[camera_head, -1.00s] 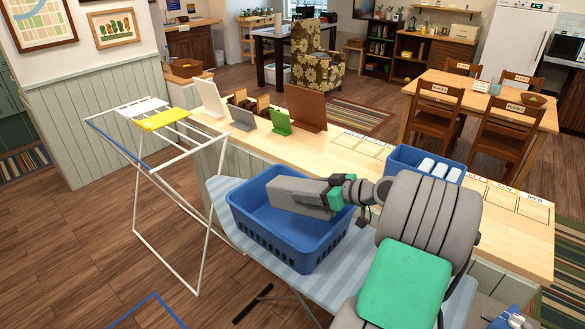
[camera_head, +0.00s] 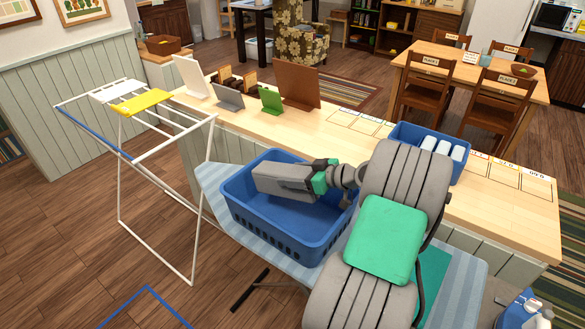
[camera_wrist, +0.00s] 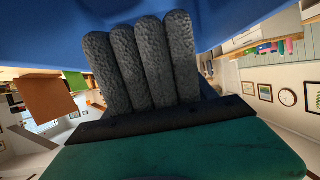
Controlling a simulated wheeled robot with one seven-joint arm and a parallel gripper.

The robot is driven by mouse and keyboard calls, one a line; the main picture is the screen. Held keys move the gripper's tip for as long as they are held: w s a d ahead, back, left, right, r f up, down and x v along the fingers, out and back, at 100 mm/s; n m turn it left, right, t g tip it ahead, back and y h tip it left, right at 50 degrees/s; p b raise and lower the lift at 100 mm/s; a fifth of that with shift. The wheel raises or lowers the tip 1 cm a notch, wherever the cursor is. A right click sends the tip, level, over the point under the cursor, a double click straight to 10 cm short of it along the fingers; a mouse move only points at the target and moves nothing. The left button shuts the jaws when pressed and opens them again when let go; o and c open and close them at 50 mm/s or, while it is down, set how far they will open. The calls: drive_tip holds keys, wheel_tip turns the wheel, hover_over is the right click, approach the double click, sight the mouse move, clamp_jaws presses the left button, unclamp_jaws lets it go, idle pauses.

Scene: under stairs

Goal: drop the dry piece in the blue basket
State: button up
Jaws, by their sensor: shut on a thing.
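The blue basket (camera_head: 290,236) stands on a light-blue striped ironing board in the head view. My gripper (camera_head: 262,180) reaches in from the right and lies over the basket's opening, inside its rim outline. In the wrist view its dark grey ribbed finger (camera_wrist: 140,60) fills the middle, with a plain blue surface beyond it. The jaws are shut on a piece, but I cannot make the piece out clearly in either view. A yellow cloth (camera_head: 142,102) and a white cloth (camera_head: 113,91) hang on the white drying rack (camera_head: 165,140) at the left.
A long wooden counter (camera_head: 330,130) runs behind the board, with upright panels and a second blue bin (camera_head: 400,136) holding white items. Brown chairs and a table (camera_head: 410,66) stand beyond it. The floor left of the rack is clear.

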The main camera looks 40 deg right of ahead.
drive_tip(key=shift+f, duration=0.3)
drive_tip(key=o, duration=1.8)
drive_tip(key=shift+o, duration=0.2)
drive_tip(key=b+v, duration=0.2)
drive_tip(key=v, duration=0.4)
drive_tip(key=shift+s+d, duration=0.1)
drive_tip(key=shift+s, duration=0.3)
drive_tip(key=shift+s+d+r, duration=0.15)
drive_tip(key=shift+s+r, duration=0.15)
drive_tip(key=shift+s, duration=0.15)
